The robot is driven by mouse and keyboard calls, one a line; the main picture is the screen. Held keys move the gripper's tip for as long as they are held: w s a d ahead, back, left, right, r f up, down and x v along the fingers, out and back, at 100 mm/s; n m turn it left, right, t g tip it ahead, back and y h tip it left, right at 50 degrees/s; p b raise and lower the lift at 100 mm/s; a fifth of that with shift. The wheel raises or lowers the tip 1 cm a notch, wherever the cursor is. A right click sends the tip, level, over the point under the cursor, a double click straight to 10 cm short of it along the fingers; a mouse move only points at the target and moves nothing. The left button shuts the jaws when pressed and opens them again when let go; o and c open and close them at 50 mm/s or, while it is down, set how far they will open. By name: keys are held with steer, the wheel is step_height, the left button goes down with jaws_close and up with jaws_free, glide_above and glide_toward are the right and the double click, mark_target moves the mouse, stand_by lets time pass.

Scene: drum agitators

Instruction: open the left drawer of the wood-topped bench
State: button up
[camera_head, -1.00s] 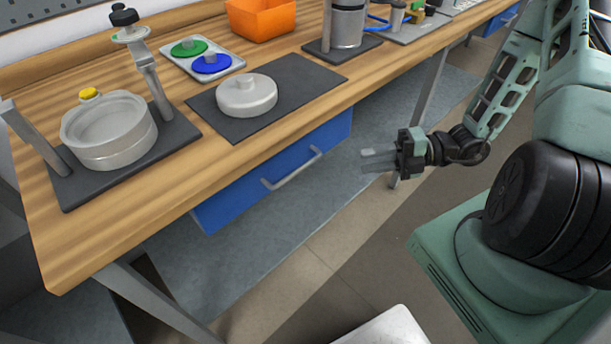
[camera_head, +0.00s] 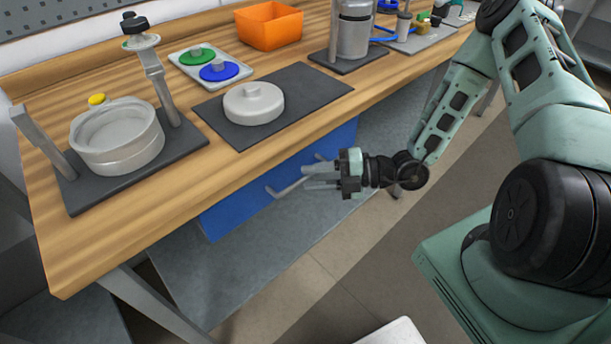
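The wood-topped bench (camera_head: 190,180) runs from the lower left to the upper right. Its left drawer (camera_head: 236,208) has a blue front below the top and looks shut. The drawer's grey bar handle (camera_head: 284,188) is partly hidden by my gripper. My gripper (camera_head: 308,178) points left at the handle, its two pale fingers apart with nothing seen between them. The fingertips overlap the handle's right part in this view; I cannot tell whether they touch it or are around it.
On the bench stand a grey round vessel on a dark plate (camera_head: 72,196), a grey lid (camera_head: 253,103) on a dark mat, a tray (camera_head: 178,62) with green and blue discs, an orange bin (camera_head: 268,28) and a metal cylinder (camera_head: 354,32). A bench leg (camera_head: 150,305) stands at lower left.

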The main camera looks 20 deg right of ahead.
steer(key=shift+x, duration=1.2)
jaws_close()
